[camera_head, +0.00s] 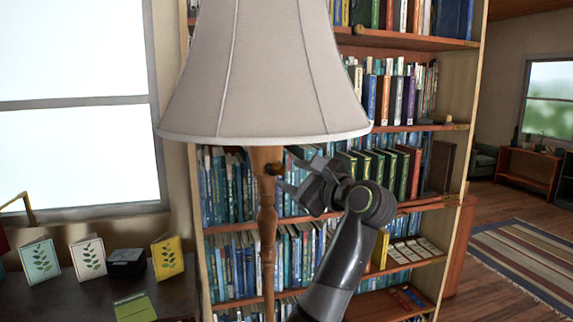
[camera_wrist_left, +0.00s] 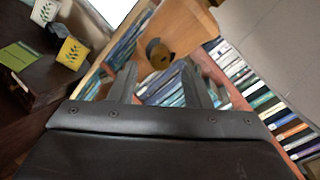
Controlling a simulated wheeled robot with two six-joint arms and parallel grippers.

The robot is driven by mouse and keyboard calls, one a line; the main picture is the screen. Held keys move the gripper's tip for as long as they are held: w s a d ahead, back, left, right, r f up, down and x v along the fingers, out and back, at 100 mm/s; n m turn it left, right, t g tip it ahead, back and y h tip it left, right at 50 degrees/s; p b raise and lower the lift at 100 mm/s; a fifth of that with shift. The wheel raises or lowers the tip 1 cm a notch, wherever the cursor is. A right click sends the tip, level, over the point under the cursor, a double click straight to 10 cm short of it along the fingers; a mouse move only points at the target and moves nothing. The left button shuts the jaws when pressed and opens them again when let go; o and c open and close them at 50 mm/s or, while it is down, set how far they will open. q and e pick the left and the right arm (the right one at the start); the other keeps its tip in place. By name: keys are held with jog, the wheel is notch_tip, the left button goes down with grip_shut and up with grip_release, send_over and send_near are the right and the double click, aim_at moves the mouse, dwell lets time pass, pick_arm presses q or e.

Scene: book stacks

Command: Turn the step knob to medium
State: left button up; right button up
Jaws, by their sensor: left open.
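The step knob (camera_head: 273,168) is a small dark knob on the turned wooden post (camera_head: 266,215) of a floor lamp, just below its large beige shade (camera_head: 262,70). My left gripper (camera_head: 283,168) is open just right of the knob. In the left wrist view its fingers (camera_wrist_left: 158,72) point toward the knob, which shows between and beyond the fingertips. Contact cannot be made out. The knob's setting cannot be read. My right gripper is not in view.
A tall bookcase (camera_head: 462,90) full of books stands behind the lamp. A dark table (camera_head: 75,295) with several cards is at the lower left, under a window (camera_head: 75,50). A striped rug (camera_head: 520,255) lies on the open floor at right.

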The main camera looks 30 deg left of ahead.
aim_at(283, 171)
pick_arm(q)
jog(key=shift+p+x, duration=0.35)
jog(key=shift+x, duration=1.2)
grip_shut()
